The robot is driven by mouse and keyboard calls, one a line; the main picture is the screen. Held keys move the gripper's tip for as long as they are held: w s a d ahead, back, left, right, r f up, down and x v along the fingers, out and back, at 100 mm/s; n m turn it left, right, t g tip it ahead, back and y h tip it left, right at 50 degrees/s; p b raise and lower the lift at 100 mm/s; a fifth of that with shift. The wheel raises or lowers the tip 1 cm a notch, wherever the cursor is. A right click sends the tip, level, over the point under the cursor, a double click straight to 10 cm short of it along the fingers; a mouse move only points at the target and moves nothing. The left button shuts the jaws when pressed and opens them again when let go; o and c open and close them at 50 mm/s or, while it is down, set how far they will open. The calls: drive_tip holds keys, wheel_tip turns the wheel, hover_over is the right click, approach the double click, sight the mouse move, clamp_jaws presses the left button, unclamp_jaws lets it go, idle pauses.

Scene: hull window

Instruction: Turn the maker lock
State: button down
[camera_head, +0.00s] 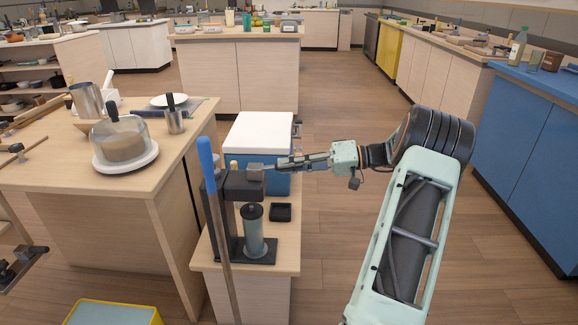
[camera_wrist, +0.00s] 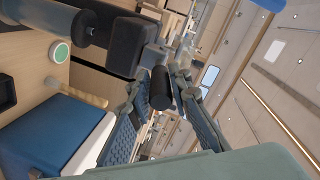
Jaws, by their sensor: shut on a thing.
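The maker (camera_head: 243,186) is a dark upright press on a small wooden cabinet, with a long blue-topped lever (camera_head: 208,165) at its left. A grey-blue cylinder (camera_head: 253,228) stands on its base. Its dark head block also shows in the wrist view (camera_wrist: 130,48), with a small grey block at its side. The maker lock, a short black knob (camera_wrist: 161,90), sticks out from that side. My gripper (camera_head: 275,164) reaches in from the right at the head's height. In the wrist view my gripper's fingers (camera_wrist: 158,84) are shut on the knob, one on each side.
A small black tray (camera_head: 281,212) lies right of the base. A counter with a glass-domed dish (camera_head: 122,142) is at left. Open floor lies right; blue cabinets (camera_head: 525,130) stand beyond.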

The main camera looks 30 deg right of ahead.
drive_tip(key=shift+f, duration=0.1)
drive_tip(key=c, duration=1.8)
unclamp_jaws()
drive_tip(key=shift+o, duration=0.2)
drive_tip(key=v, duration=1.2)
